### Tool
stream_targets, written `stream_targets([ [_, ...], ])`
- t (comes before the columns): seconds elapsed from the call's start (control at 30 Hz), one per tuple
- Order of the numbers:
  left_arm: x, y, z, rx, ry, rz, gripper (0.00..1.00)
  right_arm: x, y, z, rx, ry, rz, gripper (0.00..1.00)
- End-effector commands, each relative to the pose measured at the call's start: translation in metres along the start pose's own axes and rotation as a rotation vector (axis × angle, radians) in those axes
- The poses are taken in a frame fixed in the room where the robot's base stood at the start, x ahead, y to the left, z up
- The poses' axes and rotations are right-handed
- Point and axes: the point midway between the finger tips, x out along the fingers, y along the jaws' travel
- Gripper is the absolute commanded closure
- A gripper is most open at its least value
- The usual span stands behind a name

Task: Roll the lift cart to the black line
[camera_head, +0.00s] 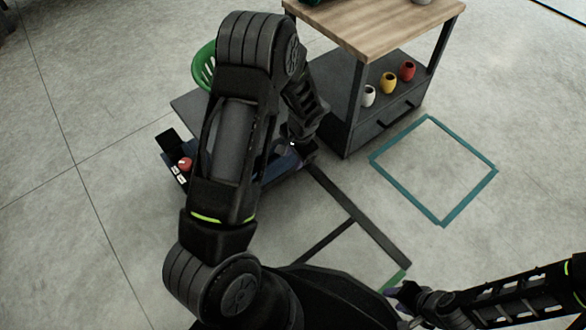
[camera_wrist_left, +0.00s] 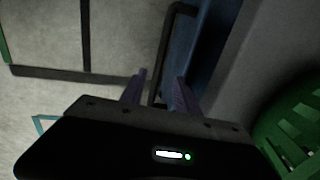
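The lift cart stands left of centre in the head view, with a grey platform (camera_head: 190,103) and a control box with a red button (camera_head: 185,163). My left arm hides much of it. The wrist view shows its blue side (camera_wrist_left: 208,45) and a dark bar handle (camera_wrist_left: 168,45). My left gripper (camera_wrist_left: 161,76) is open, its two fingers apart on either side of the handle's lower part. In the head view it is at the cart's right end (camera_head: 300,150), mostly hidden. The black line (camera_head: 360,218) lies on the floor right of the cart. My right gripper (camera_head: 398,296) is low right, its opening unclear.
A green basket (camera_head: 203,66) is on the cart's far side. A wood-topped workbench (camera_head: 385,25) stands close behind, with white, yellow and red cups on its shelf. A teal square (camera_head: 376,165) is marked on the floor. The floor around the black line is clear.

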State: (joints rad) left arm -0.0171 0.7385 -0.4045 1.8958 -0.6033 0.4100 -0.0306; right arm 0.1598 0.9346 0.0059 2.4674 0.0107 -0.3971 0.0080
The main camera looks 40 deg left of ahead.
Motion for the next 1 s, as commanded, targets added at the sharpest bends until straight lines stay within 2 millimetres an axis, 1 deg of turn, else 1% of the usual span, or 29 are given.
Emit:
stream_targets([
  [0.17,0.016,0.001,0.001,0.000,-0.002,0.001,0.62,0.008,0.003,0.000,0.001,0.003,0.000,0.64],
  [0.4,0.054,0.001,0.001,-0.001,-0.002,0.001,0.62,0.025,0.009,-0.002,0.002,0.008,-0.001,0.64],
  [0.53,0.070,0.001,0.000,-0.001,-0.001,0.001,0.62,0.031,0.011,-0.003,0.003,0.010,-0.002,0.64],
  [0.67,0.078,0.001,0.000,0.000,0.000,0.001,0.62,0.032,0.011,-0.004,0.003,0.010,-0.003,0.64],
  [0.93,0.078,0.001,0.000,0.000,0.000,0.001,0.62,0.032,0.011,-0.004,0.003,0.009,-0.004,0.64],
  [1.0,0.078,0.001,0.000,0.000,0.000,0.001,0.67,0.032,0.011,-0.004,0.003,0.009,-0.004,0.64],
])
